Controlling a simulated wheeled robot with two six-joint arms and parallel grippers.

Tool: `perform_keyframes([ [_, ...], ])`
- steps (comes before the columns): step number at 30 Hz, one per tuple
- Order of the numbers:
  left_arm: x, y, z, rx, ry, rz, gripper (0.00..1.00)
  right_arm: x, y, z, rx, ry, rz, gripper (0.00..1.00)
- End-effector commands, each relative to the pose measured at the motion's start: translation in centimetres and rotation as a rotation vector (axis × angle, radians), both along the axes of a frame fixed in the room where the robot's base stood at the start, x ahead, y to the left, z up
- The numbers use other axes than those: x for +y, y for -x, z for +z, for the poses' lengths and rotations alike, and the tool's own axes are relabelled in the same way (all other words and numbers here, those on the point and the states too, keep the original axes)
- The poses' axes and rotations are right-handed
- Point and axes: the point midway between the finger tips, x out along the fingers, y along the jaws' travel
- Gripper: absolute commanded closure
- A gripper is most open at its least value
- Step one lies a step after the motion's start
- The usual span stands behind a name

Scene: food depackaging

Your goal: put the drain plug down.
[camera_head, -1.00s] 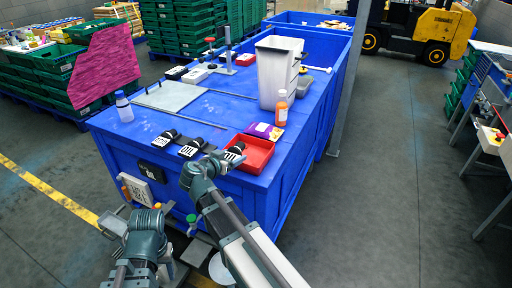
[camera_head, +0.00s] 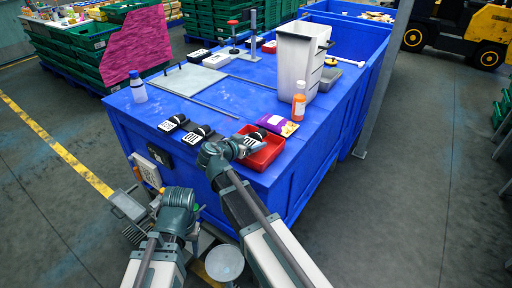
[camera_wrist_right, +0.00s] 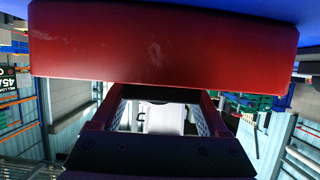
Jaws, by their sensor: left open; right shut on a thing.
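My right gripper (camera_head: 246,144) is over the left part of the red tray (camera_head: 265,160), near the front edge of the blue table. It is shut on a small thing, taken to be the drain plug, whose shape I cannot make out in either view. In the right wrist view the red tray (camera_wrist_right: 165,45) fills the top, close to the jaws (camera_wrist_right: 160,108). I cannot tell whether the held thing touches the tray. My left gripper (camera_head: 130,207) is open and empty, low in front of the table.
Black pads with white labels (camera_head: 173,123) lie left of the tray. A clear bottle (camera_head: 138,88) is at the left edge. The table's middle is fairly free.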

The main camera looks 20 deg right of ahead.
Motion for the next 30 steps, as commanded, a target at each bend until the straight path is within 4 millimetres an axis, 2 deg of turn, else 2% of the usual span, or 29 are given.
perform_keyframes([
  [1, 0.0, 0.0, -1.1, 0.0, 0.0, 0.0, 0.5, 0.3, 0.1, -1.1, 0.0, 0.001, 0.0, 1.0],
  [2, 0.0, 0.0, -1.2, 0.0, 0.0, 0.0, 0.5, 0.4, 0.1, -1.2, 0.0, 0.002, -0.001, 1.0],
  [10, 0.0, 0.0, -0.9, 0.0, 0.0, 0.0, 0.5, 0.5, 0.2, -0.9, 0.0, 0.001, -0.001, 1.0],
  [26, 0.0, 0.0, -2.1, 0.0, 0.0, 0.0, 0.5, 0.5, 0.2, -2.1, 0.0, 0.001, -0.001, 1.0],
  [27, 0.0, 0.0, -2.1, 0.0, 0.0, 0.0, 0.5, 0.5, 0.2, -2.1, 0.0, 0.0, -0.001, 0.18],
  [30, 0.0, 0.0, -2.1, 0.0, 0.0, 0.0, 0.5, 0.5, 0.2, -2.1, 0.0, 0.0, -0.001, 0.0],
])
